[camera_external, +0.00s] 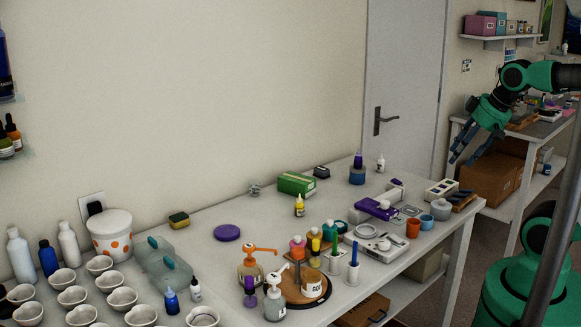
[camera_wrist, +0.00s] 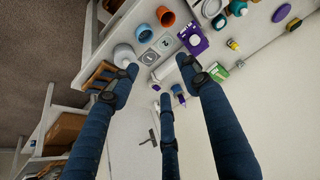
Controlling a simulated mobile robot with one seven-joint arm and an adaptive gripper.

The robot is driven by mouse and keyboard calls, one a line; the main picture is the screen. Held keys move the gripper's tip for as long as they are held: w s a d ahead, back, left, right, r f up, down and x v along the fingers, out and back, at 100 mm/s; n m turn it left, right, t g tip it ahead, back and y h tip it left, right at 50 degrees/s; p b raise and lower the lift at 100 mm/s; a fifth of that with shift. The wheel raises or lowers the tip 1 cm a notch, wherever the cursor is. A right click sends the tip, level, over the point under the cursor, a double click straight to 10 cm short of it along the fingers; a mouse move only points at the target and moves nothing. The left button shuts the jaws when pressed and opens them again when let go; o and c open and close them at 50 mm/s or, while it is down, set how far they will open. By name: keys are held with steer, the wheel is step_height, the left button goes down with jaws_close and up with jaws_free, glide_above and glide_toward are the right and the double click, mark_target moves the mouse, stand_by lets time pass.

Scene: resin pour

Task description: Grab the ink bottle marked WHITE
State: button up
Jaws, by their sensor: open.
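No label reading WHITE can be made out at this size. A small white bottle (camera_external: 381,165) stands upright near the far right end of the table, by the wall. Another small white bottle with a black cap (camera_external: 195,291) stands at the near left, beside a blue bottle (camera_external: 171,302). My gripper (camera_external: 462,160) hangs in the air right of the table's far end, with its fingers apart and empty. In the wrist view its three blue fingers (camera_wrist: 158,72) are spread, with nothing held between them. They partly cover small items at the table's far end.
The door (camera_external: 405,90) is behind. Bowls (camera_external: 123,298) fill the near left.

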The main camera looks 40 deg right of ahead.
steer(key=w+d+r+n+g+p, duration=0.1)
steer(key=w+d+r+p, duration=0.4)
steer(key=w, duration=1)
steer(key=w+d+r+g+p, duration=0.2)
steer(key=w+d+p, duration=0.3)
steer(key=w, duration=0.9)
steer(key=w+d+f+g+p, duration=0.1)
steer(key=w+d+f+p, duration=0.1)
steer(key=w+d+f, duration=0.4)
steer(key=w+d+f+n+p, duration=0.1)
steer(key=w+d+f+p, duration=0.2)
steer(key=w+d+f, duration=0.4)
steer(key=w+d+f+g+p, duration=0.1)
steer(key=w+d+f+p, duration=0.2)
steer(key=w+d+f, duration=0.3)
steer(key=shift+w+d+f+g, duration=0.2)
steer(key=shift+w+d+g, duration=0.1)
steer(key=shift+w+d, duration=0.4)
